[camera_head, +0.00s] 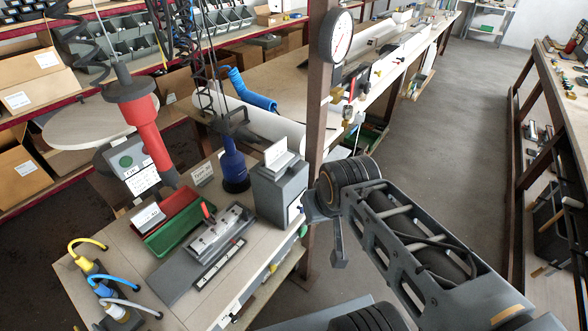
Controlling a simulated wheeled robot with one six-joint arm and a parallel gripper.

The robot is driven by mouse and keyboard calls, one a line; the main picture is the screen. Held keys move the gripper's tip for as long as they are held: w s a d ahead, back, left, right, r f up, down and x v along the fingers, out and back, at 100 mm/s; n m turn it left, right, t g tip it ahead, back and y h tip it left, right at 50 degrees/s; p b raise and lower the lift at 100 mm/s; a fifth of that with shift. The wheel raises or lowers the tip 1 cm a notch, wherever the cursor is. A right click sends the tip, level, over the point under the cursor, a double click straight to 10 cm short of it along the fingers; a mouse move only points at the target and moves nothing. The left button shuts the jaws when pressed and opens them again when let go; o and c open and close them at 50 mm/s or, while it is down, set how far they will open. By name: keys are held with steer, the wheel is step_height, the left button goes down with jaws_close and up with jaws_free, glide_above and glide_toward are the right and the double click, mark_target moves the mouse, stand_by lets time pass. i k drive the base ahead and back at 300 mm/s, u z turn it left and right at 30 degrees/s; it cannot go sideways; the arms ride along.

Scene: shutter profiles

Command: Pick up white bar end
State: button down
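I cannot pick out a white bar end for certain. On the workbench (165,296), a grey fixture (215,235) carries light metal pieces and a small red handle. A narrow strip (220,263) with pale and dark parts lies along its front side. A pale, flat-topped piece (282,158) rests on a grey box (280,186). My arm reaches in from the lower right, right of the bench. The narrow dark part at its far end, perhaps my gripper (339,256), hangs beside the bench's right edge. Its fingers cannot be made out, and I see nothing held there.
A red bin (178,205) and a green bin (170,238) stand left of the fixture. A red tool (146,130) and a blue tool (234,167) hang above the bench. A brown post (318,90) rises near my arm. The aisle floor (430,125) is clear.

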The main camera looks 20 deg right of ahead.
mark_target(277, 156)
steer(key=z, duration=1.15)
steer(key=i, duration=0.65)
steer(key=u, duration=3.6)
